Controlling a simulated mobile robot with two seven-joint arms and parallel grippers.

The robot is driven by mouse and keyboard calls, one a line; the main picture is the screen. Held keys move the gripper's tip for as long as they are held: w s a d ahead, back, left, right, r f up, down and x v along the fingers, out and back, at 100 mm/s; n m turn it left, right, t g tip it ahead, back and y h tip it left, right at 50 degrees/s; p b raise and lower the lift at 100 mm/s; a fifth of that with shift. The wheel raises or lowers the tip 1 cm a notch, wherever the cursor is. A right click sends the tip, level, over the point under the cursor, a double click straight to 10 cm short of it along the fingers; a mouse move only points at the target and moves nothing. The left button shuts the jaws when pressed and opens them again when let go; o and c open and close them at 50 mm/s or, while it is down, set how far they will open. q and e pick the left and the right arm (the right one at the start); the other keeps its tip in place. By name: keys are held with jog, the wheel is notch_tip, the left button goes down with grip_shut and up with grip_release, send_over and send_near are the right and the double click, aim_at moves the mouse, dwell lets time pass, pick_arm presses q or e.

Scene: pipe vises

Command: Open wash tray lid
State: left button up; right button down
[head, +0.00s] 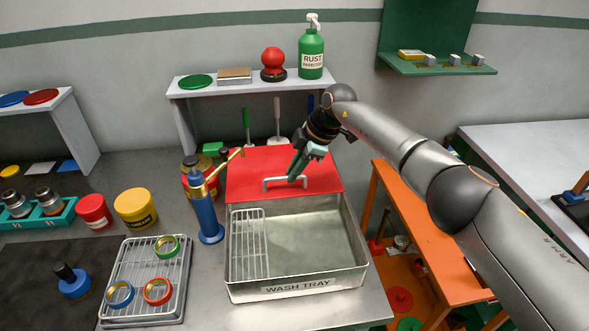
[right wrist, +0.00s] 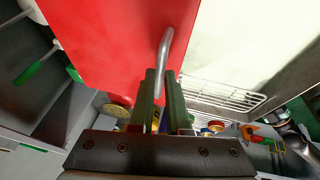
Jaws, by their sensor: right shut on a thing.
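The metal wash tray (head: 298,289) sits on the bench with its front part uncovered, showing a bare bottom and a wire rack (head: 248,245) at its left. Its red lid (head: 255,165) lies at the back of the tray; I cannot tell whether it is flat or tilted. A grey bar handle (head: 270,187) runs along the lid's front edge. My right gripper (head: 294,178) is shut on the handle's right part. In the right wrist view, the handle (right wrist: 165,45) passes between the green fingers (right wrist: 163,75), beside the red lid (right wrist: 110,40). My left gripper is out of view.
A blue bottle with a brass spout (head: 206,212) stands close to the tray's left. A rack with tape rings (head: 150,265) lies left; an orange stand (head: 425,235) is right.

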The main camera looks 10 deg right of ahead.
jog(key=c, duration=0.9)
grip_release()
jog(key=b+v, duration=0.1)
jog(key=v, duration=1.1)
jog(key=shift+d+r, duration=0.15)
jog(key=shift+r, duration=0.1)
